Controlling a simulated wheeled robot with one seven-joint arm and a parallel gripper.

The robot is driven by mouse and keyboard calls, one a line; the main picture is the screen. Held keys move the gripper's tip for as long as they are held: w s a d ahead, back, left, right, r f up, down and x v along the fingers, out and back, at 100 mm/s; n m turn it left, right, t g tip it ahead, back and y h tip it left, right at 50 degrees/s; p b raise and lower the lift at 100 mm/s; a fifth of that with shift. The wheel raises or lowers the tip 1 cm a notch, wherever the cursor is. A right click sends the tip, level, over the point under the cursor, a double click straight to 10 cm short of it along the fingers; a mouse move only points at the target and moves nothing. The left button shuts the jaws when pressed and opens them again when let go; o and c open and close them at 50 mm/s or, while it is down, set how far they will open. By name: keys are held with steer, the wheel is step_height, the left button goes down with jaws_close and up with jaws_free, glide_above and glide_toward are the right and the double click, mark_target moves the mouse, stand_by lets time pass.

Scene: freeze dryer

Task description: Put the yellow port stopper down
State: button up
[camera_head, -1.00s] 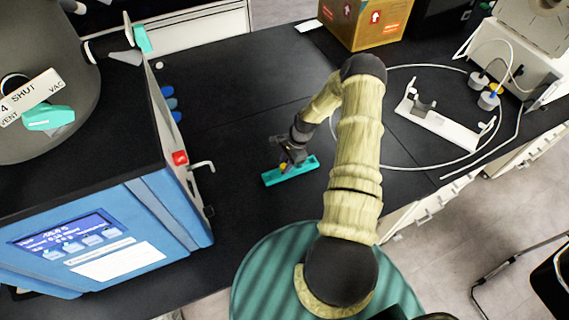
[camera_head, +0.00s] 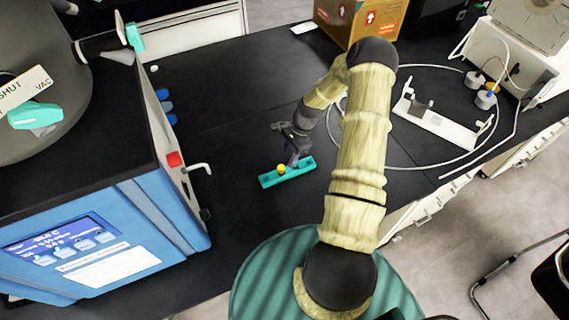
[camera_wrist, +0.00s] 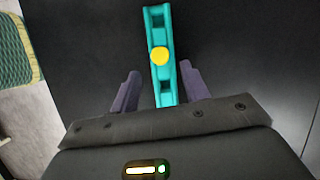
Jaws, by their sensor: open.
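The yellow port stopper (camera_head: 281,170) sits in the teal holder strip (camera_head: 300,172) on the black bench. In the wrist view the stopper (camera_wrist: 159,56) shows as a round yellow top at the middle of the teal strip (camera_wrist: 158,20), with a square empty recess on each side of it. My gripper (camera_head: 295,158) is open above the strip. In the wrist view its two purple fingers (camera_wrist: 158,85) stand apart on either side of the strip, and the stopper lies beyond the fingertips, touched by neither.
The blue freeze dryer (camera_head: 150,225) stands at the left, with a bent white handle (camera_head: 197,169) jutting toward the strip. A white bracket (camera_head: 440,125) and a looped tube (camera_head: 415,167) lie at the right. A cardboard box (camera_head: 365,20) stands at the back. The bench around the strip is clear.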

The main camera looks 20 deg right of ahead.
steer(key=b+v, duration=0.1)
steer(key=v, duration=0.5)
stand_by(0.4)
steer(key=s+a+r+n+t+h, duration=0.1)
steer(key=s+a+r+n+h, duration=0.1)
steer(key=s+a+r+n, duration=0.5)
steer(key=s+a+r+n+t+h, duration=0.2)
steer(key=s+a+r+n, duration=0.6)
steer(key=r, duration=0.5)
steer(key=shift+s+a+n, duration=0.15)
steer(key=shift+s+n, duration=0.7)
steer(key=shift+n, duration=0.15)
